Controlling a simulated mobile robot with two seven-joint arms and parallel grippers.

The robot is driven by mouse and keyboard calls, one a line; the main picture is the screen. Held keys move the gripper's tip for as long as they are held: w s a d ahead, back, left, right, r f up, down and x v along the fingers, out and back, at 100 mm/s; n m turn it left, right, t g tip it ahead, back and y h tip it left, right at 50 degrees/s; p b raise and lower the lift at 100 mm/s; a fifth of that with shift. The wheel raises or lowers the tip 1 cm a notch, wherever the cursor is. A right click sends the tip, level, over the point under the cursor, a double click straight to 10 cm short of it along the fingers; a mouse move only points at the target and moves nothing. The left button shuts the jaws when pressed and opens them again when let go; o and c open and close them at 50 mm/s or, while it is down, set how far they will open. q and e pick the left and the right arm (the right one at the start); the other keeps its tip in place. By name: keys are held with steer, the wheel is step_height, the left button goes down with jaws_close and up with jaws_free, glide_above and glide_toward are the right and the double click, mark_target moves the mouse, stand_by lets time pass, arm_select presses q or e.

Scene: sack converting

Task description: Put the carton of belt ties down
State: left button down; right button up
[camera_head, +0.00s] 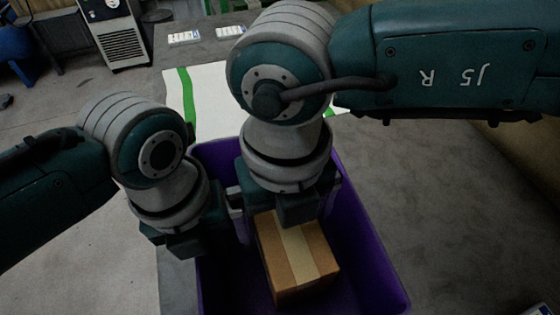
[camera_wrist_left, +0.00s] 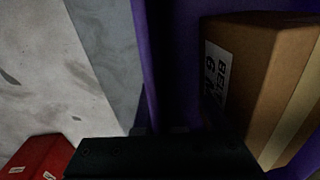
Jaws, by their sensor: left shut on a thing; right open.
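The carton of belt ties (camera_head: 299,259) is a brown box with a pale tape strip, lying inside the purple bin (camera_head: 371,235). In the left wrist view the carton (camera_wrist_left: 252,75) shows a white label with partly readable text beginning "BEL". My right gripper (camera_head: 285,208) is open right at the far end of the carton; its fingertips are partly hidden, so contact is unclear. My left gripper (camera_head: 187,246) is at the bin's left wall and appears shut on it. In the left wrist view the purple wall (camera_wrist_left: 150,60) runs down to the dark fingers.
A white surface with a green stripe (camera_head: 187,95) lies beyond the bin. White labelled items (camera_head: 184,38) lie on a grey surface further back. A grey-white machine (camera_head: 117,35) stands at the far left. A red object (camera_wrist_left: 40,158) shows low in the left wrist view.

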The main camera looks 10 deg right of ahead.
step_height(320, 180, up, 10)
steer(key=shift+r, duration=0.2)
arm_select(q)
steer(key=c, duration=0.9)
jaws_free()
steer(key=shift+c, duration=0.2)
